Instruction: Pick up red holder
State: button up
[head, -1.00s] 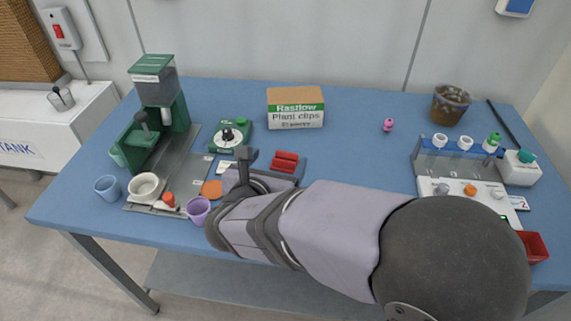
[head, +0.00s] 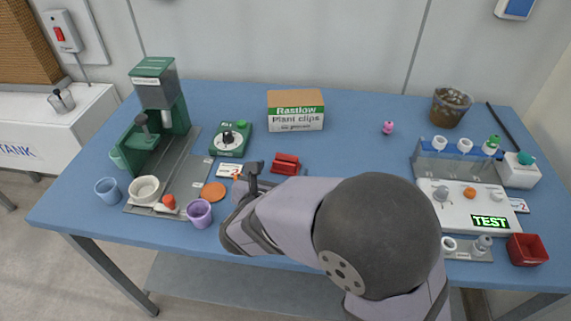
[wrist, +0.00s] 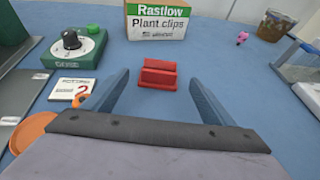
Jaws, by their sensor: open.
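The red holder (head: 286,164) is a small block with a groove along its top, on the blue table left of centre. In the wrist view the red holder (wrist: 158,75) lies ahead, between the lines of the two fingers. My gripper (wrist: 158,80) is open and empty, with the fingers spread wide to either side. In the head view my gripper (head: 256,172) is just left of and in front of the holder, and my arm hides part of the table there.
A plant clips box (head: 295,110) stands behind the holder. A green dial unit (head: 230,138), a card (head: 229,170), an orange disc (head: 213,191) and a purple cup (head: 199,213) are to the left. A separate red bin (head: 527,250) sits far right. Table right of the holder is clear.

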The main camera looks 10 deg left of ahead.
aim_at(283, 165)
jog(key=shift+x, duration=2.15)
jog(key=shift+w+a+r, duration=0.1)
jog(key=shift+c, duration=0.7)
jog(key=c, duration=1.1)
jog(key=shift+c, duration=0.2)
jog(key=shift+r, duration=0.15)
